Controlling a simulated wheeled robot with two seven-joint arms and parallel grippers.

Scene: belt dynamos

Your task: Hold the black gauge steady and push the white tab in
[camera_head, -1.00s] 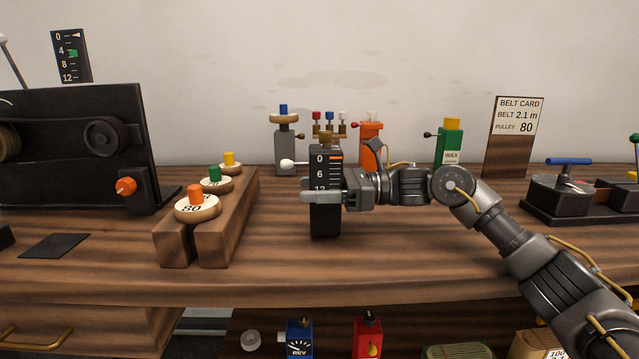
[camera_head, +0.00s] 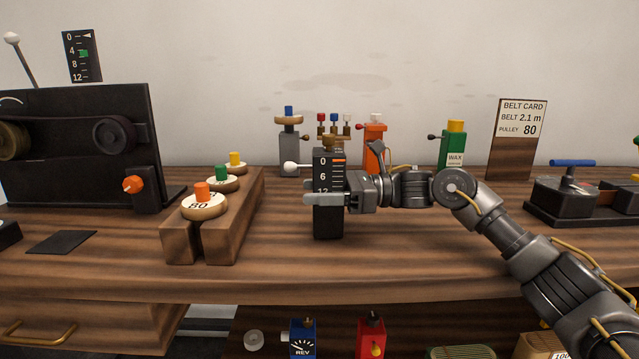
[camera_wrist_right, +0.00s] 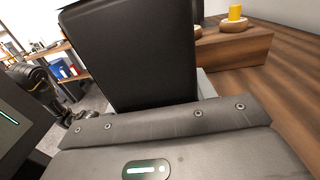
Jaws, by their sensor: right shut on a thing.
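The black gauge (camera_head: 328,222) stands upright in the middle of the bench, with a scale marked 0, 6 and 12 and an orange bar near its 0. The white tab (camera_head: 291,166) sticks out from its upper left side. In the right wrist view a large black body, the gauge (camera_wrist_right: 135,55), fills the space above the gripper. My left gripper is in neither view.
A wooden rack (camera_head: 228,227) with several tabbed pulleys stands left of the gauge. A black belt machine (camera_head: 75,160) with an orange knob is at far left. Orange (camera_head: 374,146), green and grey bottles stand behind. The bench front (camera_head: 300,275) is clear.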

